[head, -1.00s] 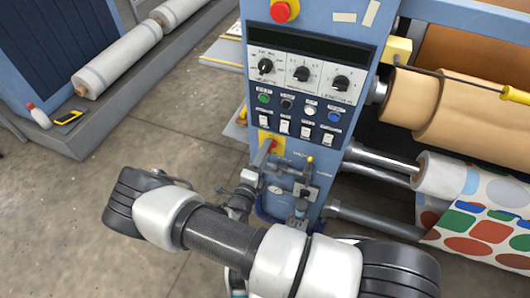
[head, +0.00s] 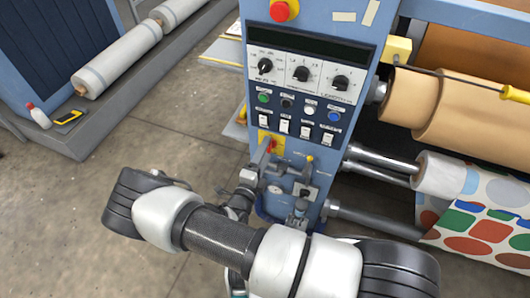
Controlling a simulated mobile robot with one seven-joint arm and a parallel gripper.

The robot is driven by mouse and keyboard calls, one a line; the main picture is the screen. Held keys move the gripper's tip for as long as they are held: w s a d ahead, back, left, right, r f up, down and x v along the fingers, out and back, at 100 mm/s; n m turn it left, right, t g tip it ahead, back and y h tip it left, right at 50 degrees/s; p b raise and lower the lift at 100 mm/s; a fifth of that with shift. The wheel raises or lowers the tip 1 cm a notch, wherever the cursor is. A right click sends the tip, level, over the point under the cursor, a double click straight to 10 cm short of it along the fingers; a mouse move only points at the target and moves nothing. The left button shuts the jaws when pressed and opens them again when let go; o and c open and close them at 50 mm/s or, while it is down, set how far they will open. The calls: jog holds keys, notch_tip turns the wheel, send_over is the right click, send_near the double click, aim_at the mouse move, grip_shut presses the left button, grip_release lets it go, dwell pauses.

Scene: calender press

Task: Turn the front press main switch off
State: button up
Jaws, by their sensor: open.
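The front press main switch (head: 277,143) is a red handle on a yellow plate, low on the blue control column. My gripper (head: 266,160) is at the column, just below and in front of the switch. A grey finger overlaps the lower left part of the yellow plate. My jaws are open and hold nothing that I can see. The fingertips are small here, and I cannot tell whether they touch the red handle. The handle is partly hidden by the finger.
Above are white toggle switches (head: 284,126), coloured buttons, dials (head: 302,73) and a red emergency button (head: 281,11). A gauge (head: 275,190) and valve fittings sit close below the gripper. Rollers with patterned cloth (head: 485,215) stand right. The floor at left is open.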

jog(key=p+v, duration=0.1)
jog(key=v, duration=1.6)
jog(key=shift+s, duration=0.2)
jog(key=shift+r, duration=0.1)
jog(key=d+r+m+g, duration=0.8)
jog(key=r+m, duration=0.6)
jog(key=m, duration=0.3)
jog(key=d+r+m+g, duration=0.9)
jog(key=r+m, duration=0.4)
jog(key=m, duration=0.4)
jog(key=s+d+r+m+t+y+p, duration=0.1)
jog(key=r+m+p, duration=0.4)
jog(key=r, duration=0.5)
jog(key=s+d+r+m+t+y+p, duration=0.1)
jog(key=s+r+m+t+y+p, duration=0.1)
jog(key=r+m+p, duration=0.3)
jog(key=s+d+r+m+t+y+p, duration=0.1)
jog(key=r+m+p, duration=0.5)
jog(key=r, duration=1.1)
jog(key=s+t+y+p, duration=0.1)
jog(key=s+y+p, duration=0.1)
jog(key=p, duration=0.1)
jog(key=shift+d+t, duration=0.3)
jog(key=shift+d, duration=0.1)
